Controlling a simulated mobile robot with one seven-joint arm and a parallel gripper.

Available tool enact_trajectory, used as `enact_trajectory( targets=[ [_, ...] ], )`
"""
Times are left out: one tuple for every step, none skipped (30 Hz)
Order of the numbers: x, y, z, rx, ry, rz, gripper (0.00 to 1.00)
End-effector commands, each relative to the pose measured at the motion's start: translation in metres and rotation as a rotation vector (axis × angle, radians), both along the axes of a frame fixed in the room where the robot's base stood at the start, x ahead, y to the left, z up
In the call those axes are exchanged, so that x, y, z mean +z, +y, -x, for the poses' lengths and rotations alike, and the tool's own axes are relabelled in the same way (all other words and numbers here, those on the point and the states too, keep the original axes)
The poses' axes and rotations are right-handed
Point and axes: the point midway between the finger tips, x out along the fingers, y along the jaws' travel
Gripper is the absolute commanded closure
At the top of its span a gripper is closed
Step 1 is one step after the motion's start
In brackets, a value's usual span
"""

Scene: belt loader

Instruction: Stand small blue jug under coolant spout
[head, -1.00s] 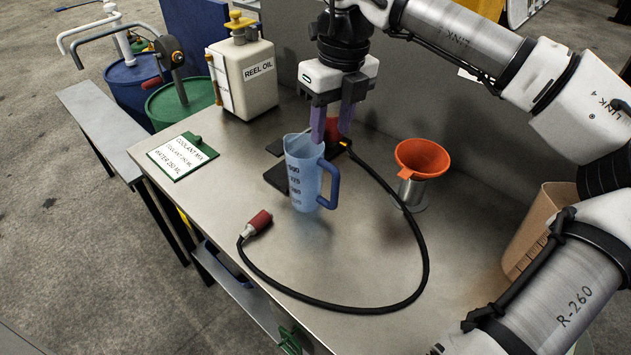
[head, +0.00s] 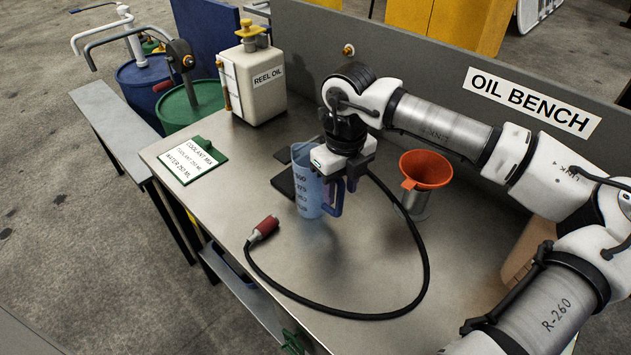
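The small blue jug (head: 308,192) stands upright on the metal bench, with its spout to the left and its handle (head: 334,201) to the right. It is translucent, with dark volume marks. The gripper body hides part of the jug's rim, and whether the fingers press on the handle cannot be seen. At the back left, a grey curved spout (head: 125,38) rises from a green drum (head: 190,104) and a white one (head: 98,28) from a blue drum (head: 150,88). Neither spout carries a readable label.
A coolant mix card (head: 193,160) lies at the bench's left. A reel oil can (head: 253,82) stands behind. An orange funnel (head: 426,168) sits on a metal can to the right. A black hose (head: 300,306) with a red end curves across the front. A grey side bench (head: 112,128) stands left.

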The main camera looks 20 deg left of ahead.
Motion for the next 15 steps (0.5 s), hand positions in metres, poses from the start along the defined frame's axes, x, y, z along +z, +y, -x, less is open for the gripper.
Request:
enact_trajectory(
  targets=[
    [-0.005,0.0,0.0,0.0,0.004,0.0,0.6],
    [-0.009,0.0,0.0,0.0,0.002,0.0,0.6],
    [-0.013,0.0,0.0,0.0,0.002,0.0,0.6],
    [-0.015,0.0,0.0,0.0,0.001,0.0,0.6],
    [-0.017,0.0,0.0,0.0,0.0,0.0,0.6],
    [-0.018,0.0,0.0,0.0,0.0,0.0,0.6],
    [-0.019,0.0,0.0,0.0,0.0,0.0,0.6],
    [-0.019,0.0,0.0,0.0,0.0,0.0,0.6],
    [-0.019,0.0,0.0,0.0,-0.001,0.0,0.6],
    [-0.019,0.0,0.0,0.0,-0.001,0.001,0.6],
    [-0.019,0.0,0.0,-0.001,-0.001,0.001,0.6],
    [-0.019,0.0,0.0,-0.001,-0.001,0.001,0.6],
    [-0.019,0.0,0.0,0.0,-0.001,0.001,0.64],
    [-0.019,0.0,0.0,0.0,-0.001,0.001,0.68],
    [-0.019,0.0,0.0,0.0,-0.001,0.001,0.73]
  ],
)
